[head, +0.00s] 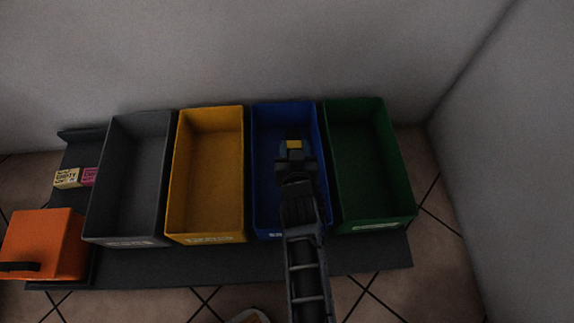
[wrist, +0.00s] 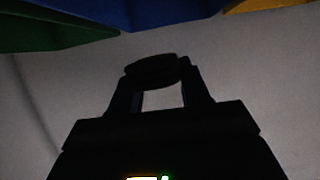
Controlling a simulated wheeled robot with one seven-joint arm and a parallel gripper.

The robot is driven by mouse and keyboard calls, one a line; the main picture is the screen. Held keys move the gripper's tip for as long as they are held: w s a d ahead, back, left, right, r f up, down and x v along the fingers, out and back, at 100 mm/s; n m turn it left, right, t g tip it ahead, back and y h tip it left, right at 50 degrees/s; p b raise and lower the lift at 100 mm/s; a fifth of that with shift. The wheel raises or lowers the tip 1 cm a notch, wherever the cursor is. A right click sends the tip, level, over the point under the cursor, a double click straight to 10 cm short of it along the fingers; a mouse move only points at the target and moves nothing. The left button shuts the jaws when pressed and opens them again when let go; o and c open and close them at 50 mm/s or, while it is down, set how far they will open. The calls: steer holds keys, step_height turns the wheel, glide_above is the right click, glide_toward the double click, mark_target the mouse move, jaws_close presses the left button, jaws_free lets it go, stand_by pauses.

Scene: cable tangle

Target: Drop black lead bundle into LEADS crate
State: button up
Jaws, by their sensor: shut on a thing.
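My gripper (head: 294,162) is over the blue crate (head: 262,231), in front of its inside as the head view sees it. In the wrist view its two fingers (wrist: 156,82) are shut on a dark, rounded thing, the black lead bundle (wrist: 150,69), seen only as a dark shape. In the head view the bundle cannot be told apart from the dark gripper. The grey crate (head: 124,240), yellow crate (head: 205,238) and green crate (head: 376,225) stand beside the blue one. All look empty where visible. Their front labels are too blurred to read, so I cannot tell which is LEADS.
The crates stand side by side on a dark board (head: 200,263) against the grey wall (head: 220,50). An orange box (head: 45,240) and small cream and pink boxes (head: 68,178) are at the left. Another wall (head: 510,150) is at the right.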

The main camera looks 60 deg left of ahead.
steer(key=shift+f+b, duration=0.3)
steer(key=shift+f, duration=0.35)
steer(key=o, duration=1.2)
steer(key=shift+c, duration=0.2)
steer(key=shift+r, duration=0.1)
steer(key=p+v, duration=0.7)
steer(key=p, duration=0.3)
steer(key=shift+d, duration=0.3)
steer(key=shift+s+r, duration=0.15)
steer(key=shift+s, duration=0.1)
